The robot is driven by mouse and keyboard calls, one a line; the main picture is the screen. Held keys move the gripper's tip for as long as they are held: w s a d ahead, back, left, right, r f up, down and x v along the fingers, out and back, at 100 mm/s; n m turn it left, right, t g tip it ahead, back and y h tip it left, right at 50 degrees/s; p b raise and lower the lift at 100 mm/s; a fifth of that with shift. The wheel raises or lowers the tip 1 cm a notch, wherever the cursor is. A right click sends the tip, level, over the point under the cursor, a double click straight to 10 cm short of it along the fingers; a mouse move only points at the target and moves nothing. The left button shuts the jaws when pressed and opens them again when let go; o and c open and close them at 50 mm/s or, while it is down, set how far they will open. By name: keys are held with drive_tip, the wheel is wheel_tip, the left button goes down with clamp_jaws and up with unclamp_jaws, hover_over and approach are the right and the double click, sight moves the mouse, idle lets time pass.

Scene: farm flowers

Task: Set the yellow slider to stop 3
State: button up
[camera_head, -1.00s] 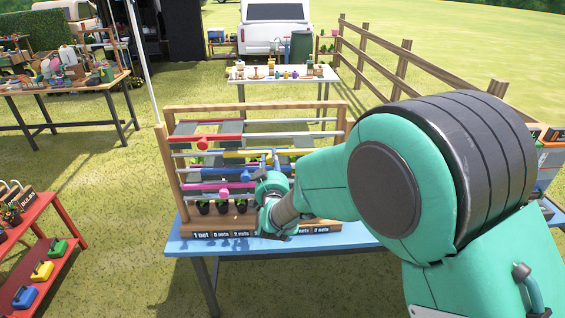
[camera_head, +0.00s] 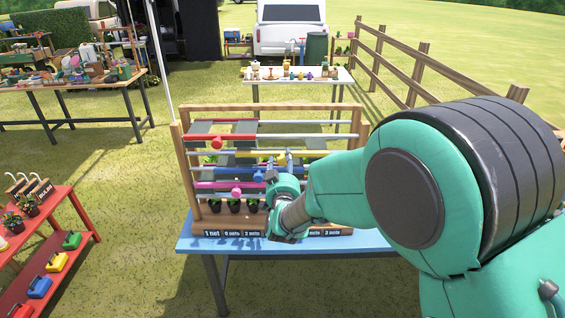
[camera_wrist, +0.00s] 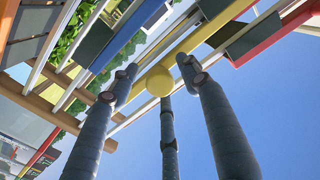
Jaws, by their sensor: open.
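The yellow slider is a flat yellow bar on rails in a wooden rack. In the wrist view the round yellow knob (camera_wrist: 159,82) sits between the fingertips of my gripper (camera_wrist: 158,86), on the yellow bar (camera_wrist: 208,33). The gripper is open, with fingers around the knob; I cannot tell whether any finger touches it. In the head view my gripper (camera_head: 279,160) is in front of the rack, covering its middle right.
The wooden rack (camera_head: 185,165) stands on a blue table (camera_head: 200,244). It also carries a red slider (camera_head: 217,143), a blue slider (camera_head: 258,175) and a pink slider (camera_head: 236,194). Numbered labels (camera_head: 231,234) line its base, partly behind my arm. A red shelf (camera_head: 70,215) stands at left.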

drive_tip(key=s, duration=1.1)
drive_tip(key=shift+s, duration=0.2)
drive_tip(key=s+d+r+n+g+y, duration=0.1)
drive_tip(key=s+d+r+g+y, duration=0.2)
drive_tip(key=s+d+r+g, duration=0.5)
drive_tip(key=s+d+g+h, duration=0.1)
drive_tip(key=s+d, duration=0.3)
drive_tip(key=s, duration=0.5)
drive_tip(key=s+d+g+h, duration=0.1)
drive_tip(key=s+d, duration=0.3)
drive_tip(key=s, duration=0.5)
drive_tip(key=s+d+m+g+h, duration=0.1)
drive_tip(key=s+d, duration=0.3)
drive_tip(key=s, duration=0.5)
drive_tip(key=shift+s+f+g, duration=0.3)
drive_tip(key=shift+s+g, duration=0.1)
drive_tip(key=shift+g, duration=0.3)
